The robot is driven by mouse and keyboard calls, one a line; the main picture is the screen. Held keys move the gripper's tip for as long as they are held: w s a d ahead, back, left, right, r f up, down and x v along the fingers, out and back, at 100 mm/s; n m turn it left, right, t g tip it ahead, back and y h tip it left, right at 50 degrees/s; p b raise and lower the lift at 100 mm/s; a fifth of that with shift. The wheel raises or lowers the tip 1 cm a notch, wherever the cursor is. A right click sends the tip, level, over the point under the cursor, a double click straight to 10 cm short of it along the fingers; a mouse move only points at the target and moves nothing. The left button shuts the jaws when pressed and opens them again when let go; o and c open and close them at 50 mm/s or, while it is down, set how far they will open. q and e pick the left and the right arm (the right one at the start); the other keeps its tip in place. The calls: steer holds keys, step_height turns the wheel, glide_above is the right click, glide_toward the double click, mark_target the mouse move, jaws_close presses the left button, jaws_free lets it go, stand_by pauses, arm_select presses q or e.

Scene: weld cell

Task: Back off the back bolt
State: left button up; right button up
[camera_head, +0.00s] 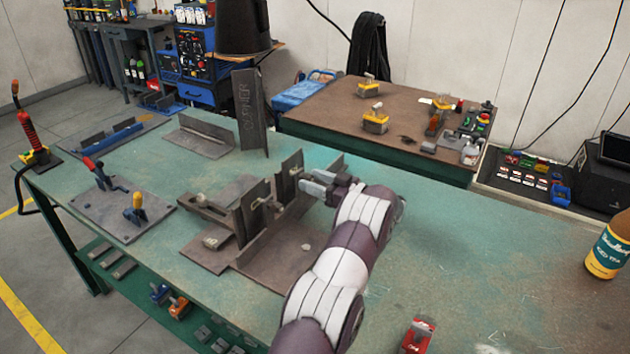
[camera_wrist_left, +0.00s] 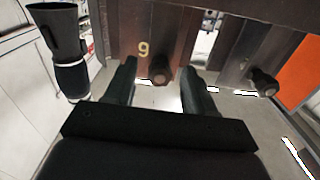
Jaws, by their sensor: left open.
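The steel fixture (camera_head: 218,254) with upright plates stands on the green bench. My left gripper (camera_head: 310,185) is at the right side of its uprights. In the left wrist view, the open fingers (camera_wrist_left: 160,88) point at a dark plate (camera_wrist_left: 128,32) marked with a yellow 9. A round bolt head (camera_wrist_left: 161,75) sticks out of this plate and appears between the fingers, with gaps on both sides. A second bolt (camera_wrist_left: 263,83) sticks out farther right. I cannot tell for certain which is the back bolt. Both bolts are hidden in the head view. My right gripper is not in view.
A clamp plate (camera_head: 120,215) and an angle piece (camera_head: 205,137) lie left of and behind the fixture. A tall dark plate (camera_head: 250,112) stands behind it. A bottle (camera_head: 608,247) and a red item (camera_head: 418,335) are to the right. Bench between them is mostly clear.

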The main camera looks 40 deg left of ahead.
arm_select(q)
jaws_close()
steer(key=shift+f+b, duration=0.15)
steer(key=shift+b, duration=0.2)
steer(key=n+b, duration=0.3)
steer(key=shift+a+f+n, duration=0.1)
steer(key=shift+f+n, duration=0.15)
steer(key=shift+n, duration=0.15)
steer(key=shift+r+n+b, duration=0.15)
steer(key=shift+n+b, duration=0.25)
steer(key=shift+n, duration=0.2)
steer(key=shift+r+n, duration=0.15)
steer(key=shift+n, duration=0.15)
steer(key=shift+r, duration=0.1)
jaws_free()
